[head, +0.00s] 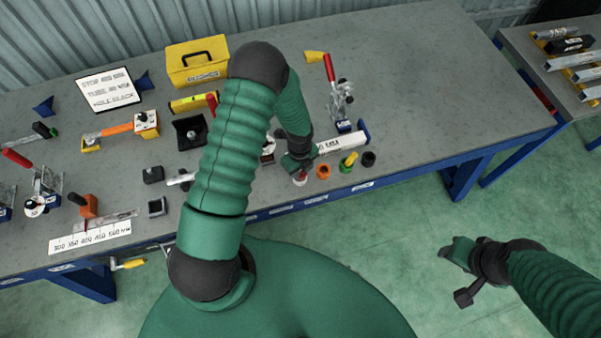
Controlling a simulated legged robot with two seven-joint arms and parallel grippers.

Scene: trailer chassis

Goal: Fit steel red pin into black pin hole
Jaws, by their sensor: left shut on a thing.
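My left gripper (298,166) points down near the table's front edge. It is shut on a small piece with a red top and pale lower part, which looks like the steel red pin (300,178). The fingers hide part of the pin, and I cannot tell whether it touches the table. To its right stand an orange ring-shaped holder (323,172), a yellow pin (351,158) in a dark green holder, and a black round holder (368,159), which looks like the black pin hole. My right gripper (459,274) hangs over the floor, away from the table; its finger gap is unclear.
A toggle clamp with a red handle (329,68) stands behind the holders, beside a labelled white bar (343,142) with a blue end. A yellow toolbox (197,63) is at the back. The table's right side is clear. My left arm hides part of the middle.

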